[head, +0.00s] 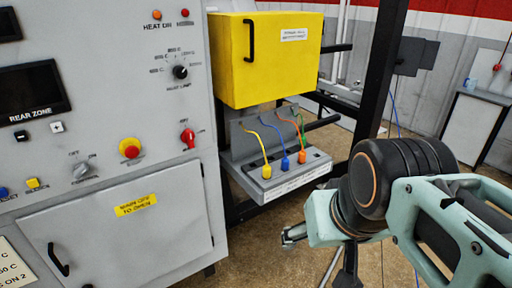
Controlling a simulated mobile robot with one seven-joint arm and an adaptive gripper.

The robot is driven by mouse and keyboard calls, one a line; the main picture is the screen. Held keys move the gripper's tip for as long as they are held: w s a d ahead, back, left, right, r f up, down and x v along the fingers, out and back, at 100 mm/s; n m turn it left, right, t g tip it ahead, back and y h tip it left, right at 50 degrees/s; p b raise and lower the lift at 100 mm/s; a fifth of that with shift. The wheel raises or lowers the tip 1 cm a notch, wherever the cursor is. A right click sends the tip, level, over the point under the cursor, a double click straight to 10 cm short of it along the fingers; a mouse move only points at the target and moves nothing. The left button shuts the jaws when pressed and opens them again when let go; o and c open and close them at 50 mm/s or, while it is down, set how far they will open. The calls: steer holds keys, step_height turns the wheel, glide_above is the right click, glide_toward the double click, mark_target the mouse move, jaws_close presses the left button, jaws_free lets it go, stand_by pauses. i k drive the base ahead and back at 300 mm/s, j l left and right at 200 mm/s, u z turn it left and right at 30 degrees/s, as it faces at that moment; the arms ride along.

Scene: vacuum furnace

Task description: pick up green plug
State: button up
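A grey socket block (250,185) on the furnace's side carries a row of plugs with cables. A yellow plug (266,171), a blue plug (285,163) and an orange plug (302,156) stand upright in it. A thin green cable (303,126) comes down at the row's right end, behind or beside the orange plug. I cannot make out a separate green plug body. My gripper (290,236) is low and in front of the block, apart from it. My own wrist hides most of it, so its opening is unclear.
A yellow box (266,60) with a black handle overhangs the plugs closely. The grey control panel (110,150) stands to the left. A black frame post (378,85) rises to the right of the block. Open floor (262,262) lies below.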

mark_target(303, 139)
steer(key=i+l, duration=0.15)
steer(key=l, duration=0.2)
steer(key=i+l, duration=0.1)
steer(key=l, duration=0.2)
steer(key=i+l, duration=0.15)
steer(key=l, duration=0.2)
steer(key=i+l, duration=0.1)
steer(key=l, duration=0.2)
